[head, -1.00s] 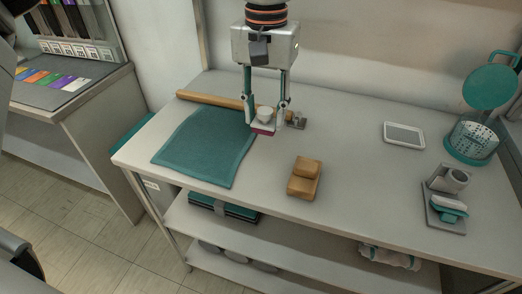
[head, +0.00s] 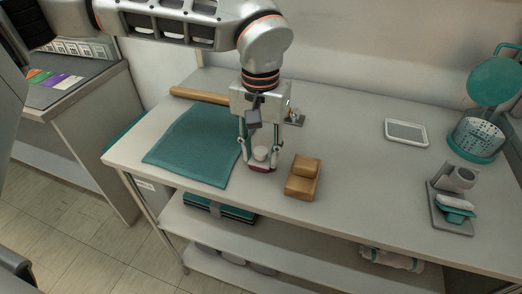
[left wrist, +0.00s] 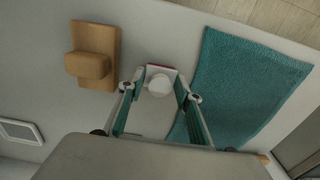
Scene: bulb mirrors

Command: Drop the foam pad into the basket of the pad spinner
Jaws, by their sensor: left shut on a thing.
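My left gripper (head: 261,159) is shut on a small piece with a white knob and a dark red base, seemingly the foam pad (head: 262,169). The pad is upright, between the teal mat and the tan block; I cannot tell whether it touches the table. In the left wrist view the white knob of the pad (left wrist: 159,85) sits between the fingers of my left gripper (left wrist: 159,92). The pad spinner (head: 475,140) stands at the far right, with a white perforated basket, teal base and raised round teal lid (head: 495,82). My right gripper is not in view.
The teal mat (head: 192,145) lies left of the pad and the tan stepped block (head: 303,177) right of it. A white-framed tray (head: 406,132) and a grey stand (head: 447,212) are farther right. The table (head: 350,160) is clear between block and tray.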

